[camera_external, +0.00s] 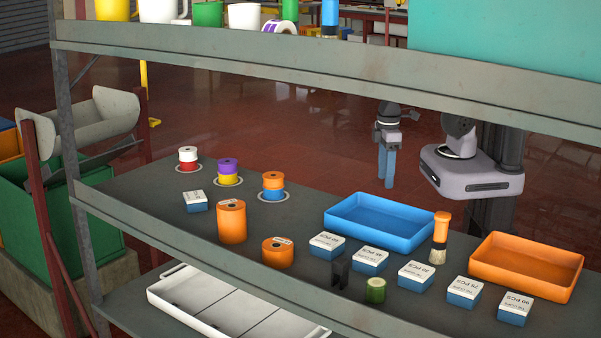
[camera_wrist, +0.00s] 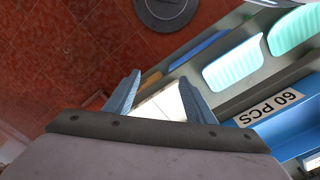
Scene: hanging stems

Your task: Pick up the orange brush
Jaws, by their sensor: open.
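The orange brush (camera_external: 440,238) stands upright on the shelf in the external view, orange handle up and pale bristles down. It is between the blue tray and the orange tray. My gripper (camera_external: 386,183) hangs above and behind the blue tray's back edge, to the left of the brush and apart from it. Its blue fingers point down. The wrist view shows the two fingers of my gripper (camera_wrist: 158,78) apart, with a whitish surface seen beyond the gap. I cannot make out the brush in the wrist view.
The blue tray (camera_external: 345,228) and orange tray (camera_external: 510,283) flank the brush. Several small labelled boxes (camera_external: 416,276), a green cylinder (camera_external: 375,290) and a black holder (camera_external: 340,273) stand in front. Spools (camera_external: 231,222) are at left. An upper shelf edge (camera_external: 330,78) crosses above.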

